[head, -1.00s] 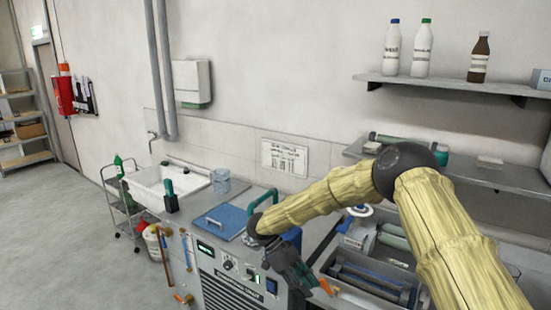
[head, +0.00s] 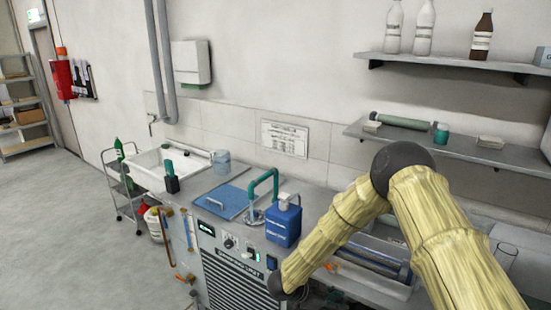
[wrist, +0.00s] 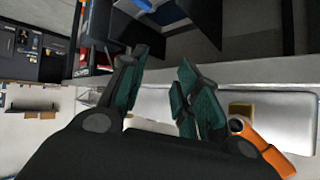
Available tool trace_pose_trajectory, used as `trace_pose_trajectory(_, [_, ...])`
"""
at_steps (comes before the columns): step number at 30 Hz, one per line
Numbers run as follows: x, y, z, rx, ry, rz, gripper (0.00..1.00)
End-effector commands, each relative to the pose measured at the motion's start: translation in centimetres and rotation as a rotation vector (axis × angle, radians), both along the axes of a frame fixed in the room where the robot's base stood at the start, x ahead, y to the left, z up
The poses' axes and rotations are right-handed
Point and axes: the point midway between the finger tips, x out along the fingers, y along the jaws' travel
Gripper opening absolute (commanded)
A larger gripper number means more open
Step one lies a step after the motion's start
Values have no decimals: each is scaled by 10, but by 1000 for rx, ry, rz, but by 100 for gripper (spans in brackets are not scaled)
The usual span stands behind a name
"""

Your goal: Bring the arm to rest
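My arm, with pale yellow ribbed links, reaches in from the lower right of the head view and bends down toward the front of the bench unit. My gripper is out of sight below the picture's lower edge there. In the wrist view my gripper (wrist: 162,72) shows its two dark fingers with teal pads. The fingers stand apart, with nothing seen held between them. An orange piece (wrist: 270,148) with a grey ring shows beside the right finger; I cannot tell what it is.
A blue jug (head: 283,226) stands on the bench beside a teal tap (head: 265,183) and a blue lid (head: 222,202). A sink (head: 170,168) lies left. Wall shelves (head: 450,64) hold bottles. A tray (head: 368,271) lies near my arm. The floor (head: 60,230) at left is clear.

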Motion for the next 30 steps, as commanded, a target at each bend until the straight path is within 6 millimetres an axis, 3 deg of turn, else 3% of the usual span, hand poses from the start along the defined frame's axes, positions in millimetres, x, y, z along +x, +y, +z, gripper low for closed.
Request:
trace_pose_trajectory(1, [-9, -7, -18, -3, 14, 79, 32])
trace_pose_trajectory(8, [-49, -24, -82, 35, 105, 444, 32])
trace_pose_trajectory(14, [-113, -28, -133, 119, 251, 741, 32])
trace_pose_trajectory(17, [-155, -28, -153, 179, 341, 882, 32])
trace_pose_trajectory(22, [-242, -29, -178, 309, 519, 1098, 32])
trace_pose_trajectory(27, [-333, -31, -183, 451, 693, 1272, 32])
trace_pose_trajectory(30, [-373, -32, -180, 520, 768, 1339, 32])
